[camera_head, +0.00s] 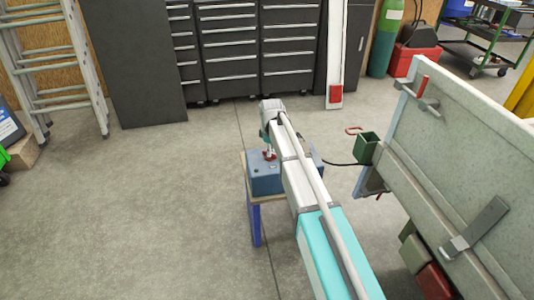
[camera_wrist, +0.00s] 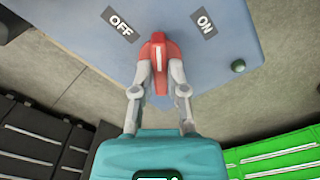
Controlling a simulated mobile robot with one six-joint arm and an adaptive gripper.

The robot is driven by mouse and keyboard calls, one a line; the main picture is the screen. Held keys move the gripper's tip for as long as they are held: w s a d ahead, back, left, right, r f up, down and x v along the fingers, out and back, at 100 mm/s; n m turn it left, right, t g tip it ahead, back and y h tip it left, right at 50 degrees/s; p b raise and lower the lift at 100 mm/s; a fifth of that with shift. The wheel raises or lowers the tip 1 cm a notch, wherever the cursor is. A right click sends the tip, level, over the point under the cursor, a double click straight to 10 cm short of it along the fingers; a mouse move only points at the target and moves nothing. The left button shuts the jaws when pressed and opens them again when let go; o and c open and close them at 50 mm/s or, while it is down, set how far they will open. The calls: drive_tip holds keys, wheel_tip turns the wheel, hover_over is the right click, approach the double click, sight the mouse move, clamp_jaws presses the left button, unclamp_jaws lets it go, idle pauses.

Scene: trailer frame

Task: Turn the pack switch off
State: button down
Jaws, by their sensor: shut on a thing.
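The blue pack box (camera_head: 266,182) sits on a small stand with blue legs, partly hidden behind my arm in the head view. Its blue top face (camera_wrist: 85,28) fills the upper part of the wrist view. The red switch handle (camera_wrist: 158,48) has a white stripe and points between the OFF label (camera_wrist: 121,26) at upper left and the ON label (camera_wrist: 204,22) at upper right. My gripper (camera_wrist: 160,70) is shut on the red handle, one finger on each side. The handle's lower part lies between the fingers.
A green round button (camera_wrist: 238,66) sits on the box near the ON label. A black cable (camera_head: 340,163) runs from the box toward the green holder (camera_head: 367,148) by the grey trailer frame (camera_head: 450,150) at right. The floor left of the stand is clear.

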drive_tip(key=shift+a, duration=0.15)
drive_tip(key=n, duration=0.4)
drive_tip(key=shift+n, duration=0.6)
drive_tip(key=shift+n, duration=1.5)
drive_tip(key=c, duration=0.6)
unclamp_jaws()
drive_tip(key=shift+o, duration=0.2)
